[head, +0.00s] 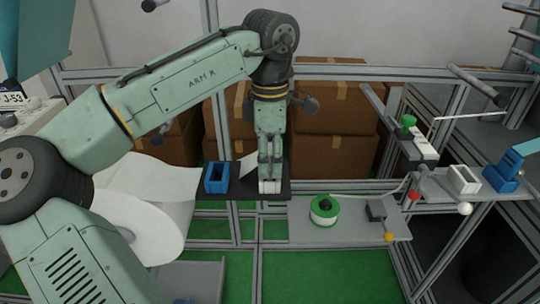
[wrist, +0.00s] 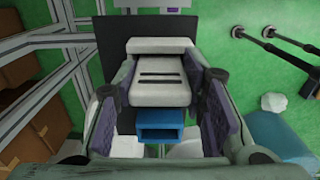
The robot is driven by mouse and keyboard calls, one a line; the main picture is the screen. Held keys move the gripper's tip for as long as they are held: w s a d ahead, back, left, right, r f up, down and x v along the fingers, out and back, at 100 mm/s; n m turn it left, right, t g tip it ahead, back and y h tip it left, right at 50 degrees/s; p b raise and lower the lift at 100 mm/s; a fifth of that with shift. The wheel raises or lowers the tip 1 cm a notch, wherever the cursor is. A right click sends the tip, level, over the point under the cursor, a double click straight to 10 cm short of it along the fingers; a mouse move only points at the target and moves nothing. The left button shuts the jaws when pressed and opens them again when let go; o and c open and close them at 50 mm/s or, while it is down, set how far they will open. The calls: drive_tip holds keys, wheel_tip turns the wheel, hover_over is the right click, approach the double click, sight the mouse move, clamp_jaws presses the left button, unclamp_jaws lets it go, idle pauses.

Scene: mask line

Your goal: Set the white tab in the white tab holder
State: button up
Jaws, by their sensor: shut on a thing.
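The white tab (head: 270,186) is at the tip of my gripper (head: 270,172), at the right end of a dark plate (head: 243,189). In the wrist view the white tab (wrist: 158,80), with two dark slots, sits between the finger pads of my gripper (wrist: 160,105), which is shut on it. I cannot tell whether the tab touches the plate. A white open-topped block (head: 463,179), which looks like the white tab holder, stands on the right-hand shelf, well apart from my gripper. The tab's far side is hidden.
A blue open holder (head: 217,178) stands on the plate just left of the tab. A green-and-white roll (head: 323,210) lies on the grey shelf to the right. A blue piece (head: 503,173) stands right of the white block. Metal frame rails (head: 345,186) run between these shelves.

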drive_tip(key=o, duration=1.2)
